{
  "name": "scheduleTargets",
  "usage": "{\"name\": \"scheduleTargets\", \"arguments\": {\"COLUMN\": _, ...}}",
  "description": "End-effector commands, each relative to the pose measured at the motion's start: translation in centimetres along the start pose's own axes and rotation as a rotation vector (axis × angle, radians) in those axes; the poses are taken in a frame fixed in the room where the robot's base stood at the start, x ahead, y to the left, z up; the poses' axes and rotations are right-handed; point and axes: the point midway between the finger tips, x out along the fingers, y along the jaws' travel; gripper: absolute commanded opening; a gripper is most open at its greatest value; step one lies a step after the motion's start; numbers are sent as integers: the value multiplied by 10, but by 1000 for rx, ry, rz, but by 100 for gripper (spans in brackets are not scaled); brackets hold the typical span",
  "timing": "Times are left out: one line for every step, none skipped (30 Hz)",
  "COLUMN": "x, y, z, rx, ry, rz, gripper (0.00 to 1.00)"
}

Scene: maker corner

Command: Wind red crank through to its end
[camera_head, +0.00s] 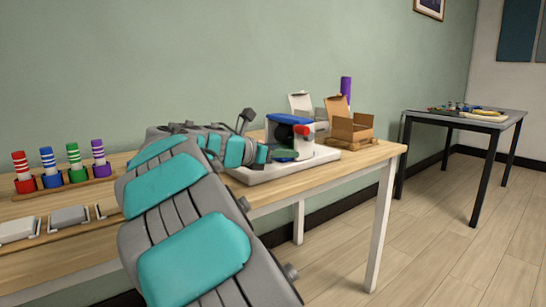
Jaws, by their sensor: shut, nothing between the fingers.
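The crank device stands near the right end of the long wooden table. It has a white body with a blue top (291,119) and sits on a pale base plate (318,160). The red crank (302,131) shows as a small red knob on the device's near right side. My arm reaches in from the bottom and covers the left part of the base. My gripper (272,154) is shut and empty, low in front of the device and left of the red knob. I cannot tell whether it touches the crank; the fingertips are small and partly hidden.
A dark-legged table (490,120) stands at the far right, with clear floor between.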

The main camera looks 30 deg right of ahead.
Motion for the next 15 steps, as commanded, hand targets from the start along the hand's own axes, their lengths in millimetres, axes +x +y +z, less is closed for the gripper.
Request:
{"name": "scheduleTargets", "arguments": {"x": 0, "y": 2, "z": 10, "rx": 6, "ry": -1, "rz": 5, "gripper": 0}}
{"name": "scheduleTargets", "arguments": {"x": 0, "y": 2, "z": 14, "rx": 7, "ry": -2, "rz": 6, "gripper": 0}}
{"name": "scheduleTargets", "arguments": {"x": 1, "y": 1, "z": 20, "rx": 7, "ry": -2, "rz": 6, "gripper": 0}}
{"name": "scheduleTargets", "arguments": {"x": 2, "y": 2, "z": 23, "rx": 7, "ry": -2, "rz": 6, "gripper": 0}}
{"name": "scheduleTargets", "arguments": {"x": 3, "y": 2, "z": 26, "rx": 6, "ry": -1, "rz": 5, "gripper": 0}}
{"name": "scheduleTargets", "arguments": {"x": 4, "y": 1, "z": 28, "rx": 5, "ry": -1, "rz": 5, "gripper": 0}}
{"name": "scheduleTargets", "arguments": {"x": 4, "y": 1, "z": 30, "rx": 4, "ry": -1, "rz": 4, "gripper": 0}}
{"name": "scheduleTargets", "arguments": {"x": 5, "y": 1, "z": 31, "rx": 4, "ry": 0, "rz": 3, "gripper": 0}}
{"name": "scheduleTargets", "arguments": {"x": 6, "y": 1, "z": 33, "rx": 4, "ry": 0, "rz": 3, "gripper": 0}}
{"name": "scheduleTargets", "arguments": {"x": 6, "y": 0, "z": 34, "rx": 3, "ry": 0, "rz": 2, "gripper": 0}}
{"name": "scheduleTargets", "arguments": {"x": 6, "y": 0, "z": 34, "rx": 2, "ry": -1, "rz": 2, "gripper": 0}}
{"name": "scheduleTargets", "arguments": {"x": 6, "y": 0, "z": 35, "rx": 2, "ry": -1, "rz": 2, "gripper": 0}}
{"name": "scheduleTargets", "arguments": {"x": 6, "y": 0, "z": 35, "rx": 2, "ry": -1, "rz": 2, "gripper": 0}}
{"name": "scheduleTargets", "arguments": {"x": 6, "y": 0, "z": 35, "rx": 2, "ry": -1, "rz": 2, "gripper": 0}}
{"name": "scheduleTargets", "arguments": {"x": 6, "y": 0, "z": 35, "rx": 2, "ry": -1, "rz": 2, "gripper": 0}}
